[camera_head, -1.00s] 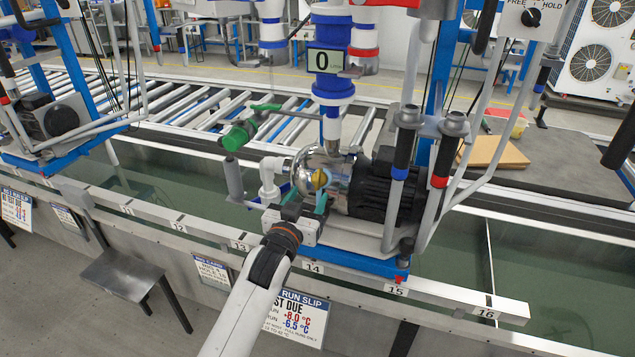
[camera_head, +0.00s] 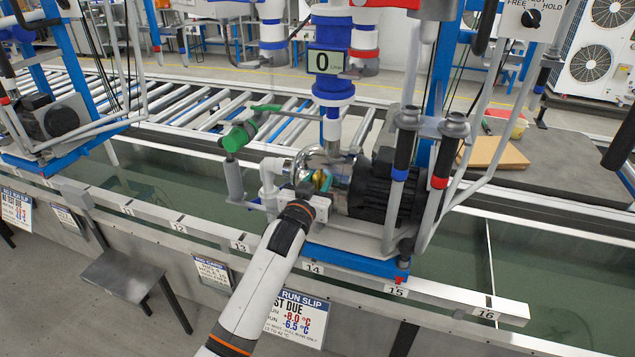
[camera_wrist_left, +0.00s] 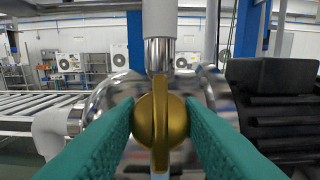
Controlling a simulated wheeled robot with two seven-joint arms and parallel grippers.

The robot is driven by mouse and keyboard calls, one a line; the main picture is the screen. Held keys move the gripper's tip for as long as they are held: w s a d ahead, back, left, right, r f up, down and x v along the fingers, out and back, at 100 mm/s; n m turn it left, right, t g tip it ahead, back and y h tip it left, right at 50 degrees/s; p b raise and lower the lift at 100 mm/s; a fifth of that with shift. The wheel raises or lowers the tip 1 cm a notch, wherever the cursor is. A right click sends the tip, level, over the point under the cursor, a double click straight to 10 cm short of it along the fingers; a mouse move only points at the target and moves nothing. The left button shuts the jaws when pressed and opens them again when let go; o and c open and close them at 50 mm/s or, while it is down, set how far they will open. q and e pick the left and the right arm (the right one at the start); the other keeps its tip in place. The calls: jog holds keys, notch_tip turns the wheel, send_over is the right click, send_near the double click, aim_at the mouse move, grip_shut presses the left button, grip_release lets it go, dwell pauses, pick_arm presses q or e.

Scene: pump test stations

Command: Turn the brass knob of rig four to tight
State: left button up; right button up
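The brass knob (camera_wrist_left: 160,120) is centred in the left wrist view, a round gold body with a raised bar standing upright. The teal fingers of my left gripper (camera_wrist_left: 160,112) lie on either side of it, close to its round edge, with the narrow bar clear between them; I cannot tell whether they touch it. In the head view my left gripper (camera_head: 318,186) is at the front of the shiny pump housing (camera_head: 335,165), and its wrist hides most of the knob. My right gripper is not in view.
A black motor (camera_head: 380,190) sits right of the housing, a white elbow pipe (camera_head: 270,180) left of it. A green-handled valve (camera_head: 240,133) and a display reading 0 (camera_head: 324,62) are above. The numbered rail (camera_head: 340,277) runs in front, with posts to the right.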

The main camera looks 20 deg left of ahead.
pick_arm(q)
jog(key=shift+c, duration=0.9)
jog(key=shift+a+r+m+h+p, duration=0.1)
jog(key=shift+r+m+h+p, duration=0.1)
jog(key=shift+m+h+p, duration=0.85)
jog(key=m+g+h+p, duration=0.1)
jog(key=m+g+p, duration=0.1)
jog(key=m+p, duration=0.2)
jog(key=m+g+h+p, duration=0.2)
jog(key=m+p, duration=0.3)
jog(key=m, duration=0.2)
jog(key=m+g+h+p, duration=0.2)
jog(key=m+p, duration=0.3)
jog(key=shift+w+a+r+m, duration=0.15)
jog(key=shift+a+r+m, duration=0.05)
jog(key=shift+r+m, duration=0.1)
jog(key=m+g+p, duration=0.1)
jog(key=p, duration=0.1)
jog(key=shift+m+p, duration=0.3)
jog(key=shift+m, duration=0.05)
jog(key=shift+f+m+g+p, duration=0.25)
jog(key=shift+m+g+p, duration=0.05)
jog(key=shift+m+p, duration=0.3)
jog(key=o, duration=1)
jog(key=shift+d, duration=0.1)
